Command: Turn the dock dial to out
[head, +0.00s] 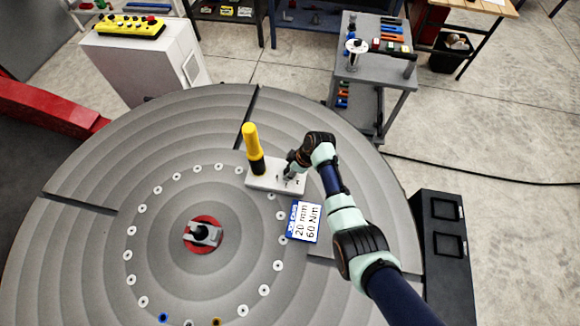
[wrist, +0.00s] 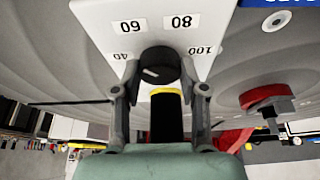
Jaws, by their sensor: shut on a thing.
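The dock (head: 262,179) is a pale plate near the back right of the round table in the head view. Its dial (wrist: 158,66) is a black knob with a small white mark, and the upside-down numbers 40, 60, 80 and 100 are printed around it. No word "out" can be read. My gripper (wrist: 160,78) has one finger on each side of the dial and is shut on it. In the head view my gripper (head: 291,175) hides the dial. A yellow and black upright tool (head: 252,143) stands at the dock's left end.
A blue and white card (head: 304,221) reading 20 mm, 60 Nm lies in front of the dock. A red disc (head: 203,235) with a clamp-like fitting is at the table's middle. A grey cart (head: 372,62) and a control cabinet (head: 146,67) stand behind the table.

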